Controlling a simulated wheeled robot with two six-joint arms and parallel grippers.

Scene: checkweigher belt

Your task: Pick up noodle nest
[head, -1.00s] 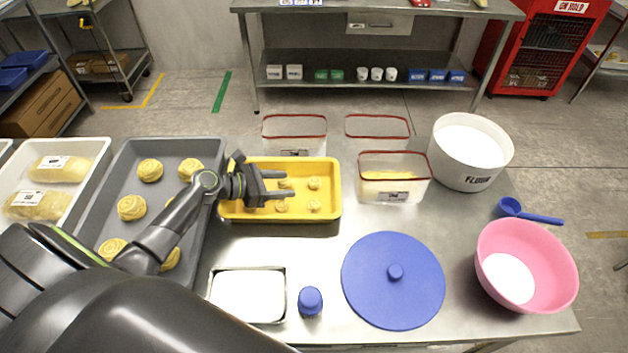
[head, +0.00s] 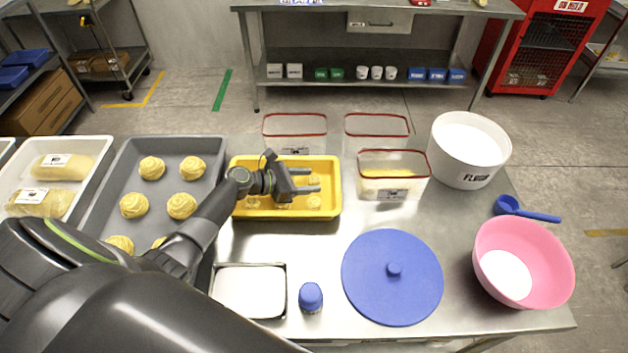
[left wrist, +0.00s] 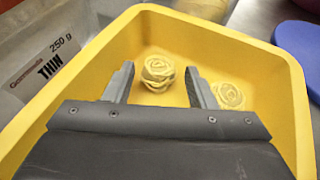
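Small pale-yellow noodle nests lie in the yellow tray (head: 333,206); one nest (head: 314,202) is at its right, near my left gripper (head: 315,184). The gripper is open and empty over the tray. In the left wrist view, one nest (left wrist: 158,72) shows between and just beyond the two fingertips, with no visible contact. A second nest (left wrist: 229,96) lies to the right of the right finger. My arm and gripper hide part of the tray. Several larger nests (head: 152,168) sit in the grey tray (head: 211,150) at left, partly hidden by my arm. My right gripper is not in view.
Red-rimmed clear bins (head: 393,188) stand behind and right of the yellow tray; one holds yellow contents. A metal pan (head: 249,291), blue bottle (head: 310,297), blue lid (head: 394,290) and pink bowl (head: 540,255) occupy the front. A white tub (head: 465,170) stands at back right.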

